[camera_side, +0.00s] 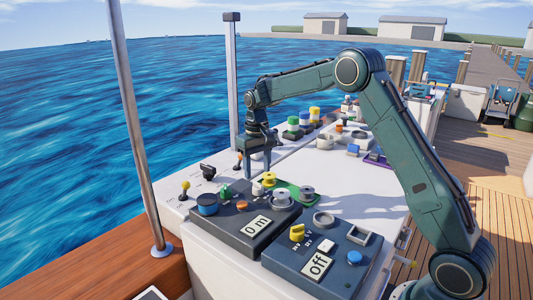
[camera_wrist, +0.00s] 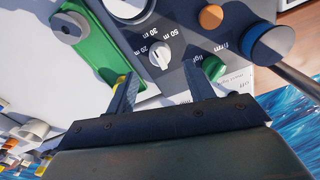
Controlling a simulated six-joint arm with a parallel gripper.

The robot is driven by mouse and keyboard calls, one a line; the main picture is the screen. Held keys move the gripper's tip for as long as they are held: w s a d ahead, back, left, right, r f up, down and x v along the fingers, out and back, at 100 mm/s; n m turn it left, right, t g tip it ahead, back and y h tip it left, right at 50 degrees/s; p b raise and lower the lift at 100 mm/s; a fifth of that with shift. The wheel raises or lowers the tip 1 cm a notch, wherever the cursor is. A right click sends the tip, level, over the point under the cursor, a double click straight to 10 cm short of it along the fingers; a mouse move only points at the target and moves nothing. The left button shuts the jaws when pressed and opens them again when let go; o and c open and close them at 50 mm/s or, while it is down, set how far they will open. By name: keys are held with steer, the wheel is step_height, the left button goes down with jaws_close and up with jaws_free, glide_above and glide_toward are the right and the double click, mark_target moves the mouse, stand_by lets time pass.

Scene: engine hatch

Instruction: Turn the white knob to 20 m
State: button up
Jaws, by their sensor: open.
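The white knob (camera_wrist: 160,53) sits on the dark panel in the wrist view, with marks 20 m, 30 m and 50 m printed around it. Which mark its pointer faces is too small to tell. In the side view the knob (camera_side: 257,189) shows small, below my gripper (camera_side: 259,172). The display (camera_side: 256,226) on that panel reads "0 m". In the wrist view my gripper (camera_wrist: 161,72) is open and empty, with one finger to each side of the knob. The fingers point down and appear apart from it.
A green knob (camera_wrist: 214,68) lies close to the right finger. An orange button (camera_side: 241,207) and a blue knob (camera_side: 207,204) share the panel. A second panel (camera_side: 330,266) reads "off".

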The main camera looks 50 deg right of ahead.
mark_target(258, 188)
steer(key=shift+f, duration=2.9)
steer(key=c, duration=1)
